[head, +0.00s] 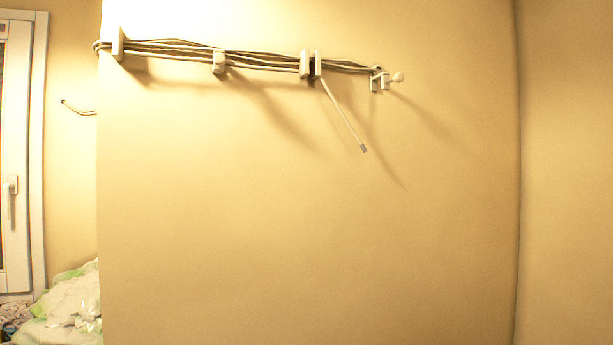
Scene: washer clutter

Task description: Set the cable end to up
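A bundle of cables (262,61) runs along the upper part of the wall in the head view, held by several white clips. One thin white cable end (342,114) hangs from beside the paired clips and slants down to the right. Its tip (363,148) is grey and points downward, in front of the wall. Neither of my grippers shows in this view.
The wall (300,240) below the cables is bare. A small white knob fitting (397,77) sits at the right end of the bundle. At the left are a white window frame (20,150) with a handle and a heap of pale cloth (72,300).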

